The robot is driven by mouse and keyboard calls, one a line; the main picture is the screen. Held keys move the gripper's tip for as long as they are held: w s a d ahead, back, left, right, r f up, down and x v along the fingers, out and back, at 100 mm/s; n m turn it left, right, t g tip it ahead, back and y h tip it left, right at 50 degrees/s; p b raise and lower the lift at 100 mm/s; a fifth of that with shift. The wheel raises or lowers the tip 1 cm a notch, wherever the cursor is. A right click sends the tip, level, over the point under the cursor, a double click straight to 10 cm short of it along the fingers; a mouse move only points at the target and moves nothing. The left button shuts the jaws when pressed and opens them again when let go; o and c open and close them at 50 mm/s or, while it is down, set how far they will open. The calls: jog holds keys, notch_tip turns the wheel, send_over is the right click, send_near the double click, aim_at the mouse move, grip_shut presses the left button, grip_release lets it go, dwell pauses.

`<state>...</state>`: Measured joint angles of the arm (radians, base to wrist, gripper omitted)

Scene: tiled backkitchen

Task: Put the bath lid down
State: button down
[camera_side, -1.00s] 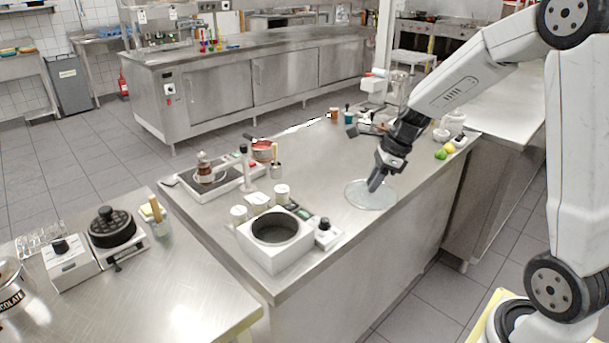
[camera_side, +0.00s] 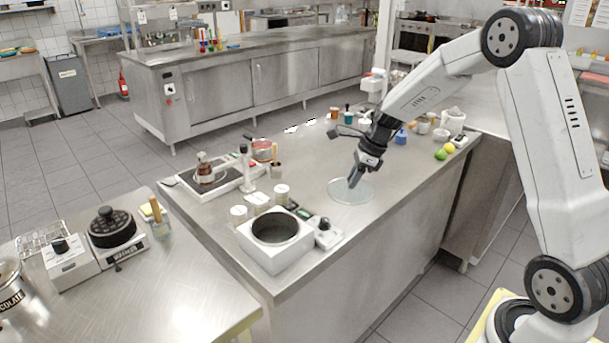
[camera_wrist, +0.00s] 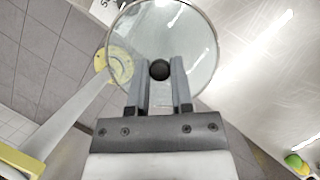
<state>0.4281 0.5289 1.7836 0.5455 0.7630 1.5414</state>
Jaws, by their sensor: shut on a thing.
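The bath lid (camera_side: 340,194) is a round clear glass disc with a pale rim. In the wrist view the lid (camera_wrist: 202,40) fills the top middle, with a dark round knob (camera_wrist: 160,69) at its centre. My gripper (camera_side: 355,183) is shut on that knob, and in the wrist view the two fingers (camera_wrist: 160,75) stand on either side of it. The lid is held roughly level over the steel counter; I cannot tell how high. The white water bath (camera_side: 271,262), a box with a round dark opening (camera_side: 275,229), stands uncovered to the lower left of the lid.
A small device with a knob (camera_side: 325,236) stands right of the bath. White jars (camera_side: 281,194) stand behind it. Fruit (camera_side: 441,154) lies at right. The counter (camera_side: 310,180) left of the lid is clear.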

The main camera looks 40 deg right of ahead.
jog(key=shift+w+d+f, duration=0.25)
jog(key=shift+w+f, duration=0.75)
jog(key=shift+w+d+f, duration=0.2)
jog(key=shift+w+f, duration=0.75)
jog(key=shift+f, duration=0.05)
jog(key=shift+w+d+f, duration=0.25)
jog(key=shift+w+f, duration=0.75)
jog(key=shift+f, duration=0.1)
jog(key=shift+w+f, duration=0.15)
jog(key=shift+w+d+f, duration=0.1)
jog(key=shift+f, duration=1.5)
jog(key=shift+f, duration=0.1)
jog(key=c, duration=0.5)
grip_release()
jog(key=v, duration=1.2)
